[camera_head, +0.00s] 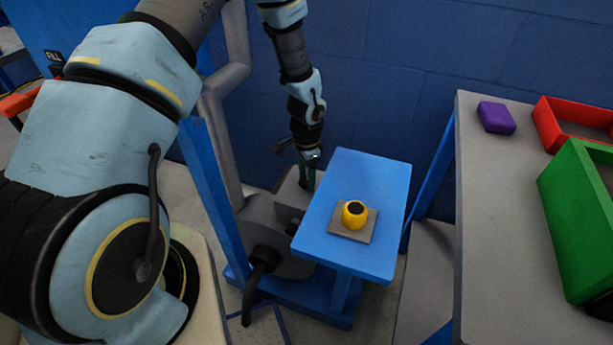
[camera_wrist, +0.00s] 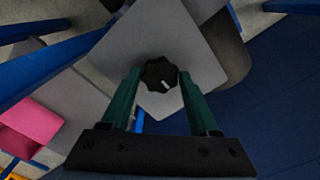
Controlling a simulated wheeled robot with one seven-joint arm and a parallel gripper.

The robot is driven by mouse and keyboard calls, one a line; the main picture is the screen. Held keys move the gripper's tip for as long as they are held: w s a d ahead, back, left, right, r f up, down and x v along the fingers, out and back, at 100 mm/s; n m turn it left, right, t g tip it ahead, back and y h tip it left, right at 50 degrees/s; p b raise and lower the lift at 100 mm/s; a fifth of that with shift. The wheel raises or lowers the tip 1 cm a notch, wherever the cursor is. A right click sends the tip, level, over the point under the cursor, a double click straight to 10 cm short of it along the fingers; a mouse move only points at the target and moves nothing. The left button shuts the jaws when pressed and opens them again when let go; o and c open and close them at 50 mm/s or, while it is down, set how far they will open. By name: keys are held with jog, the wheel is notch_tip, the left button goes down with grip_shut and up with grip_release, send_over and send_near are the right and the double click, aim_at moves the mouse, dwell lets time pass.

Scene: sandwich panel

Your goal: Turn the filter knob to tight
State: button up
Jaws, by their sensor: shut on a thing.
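The filter knob (camera_wrist: 160,75) is black and round with scalloped edges and a white pointer mark. It sits on a light grey panel face (camera_wrist: 163,35). In the wrist view my gripper (camera_wrist: 159,76) has one green finger on each side of the knob, shut on it. The pointer aims toward the lower right of the wrist view. In the head view my gripper (camera_head: 308,178) reaches down to a grey housing (camera_head: 290,187) behind the blue stand, and the knob itself is hidden there. No readable label shows beside the knob.
A grey table at right holds a purple block (camera_head: 496,117), a red tray (camera_head: 568,133) and a green bin (camera_head: 575,220). A blue wall stands behind.

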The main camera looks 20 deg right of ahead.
aim_at(306, 180)
dwell(0.5)
jog(key=o, duration=1.4)
jog(key=shift+c, duration=0.2)
notch_tip(306, 180, up, 11)
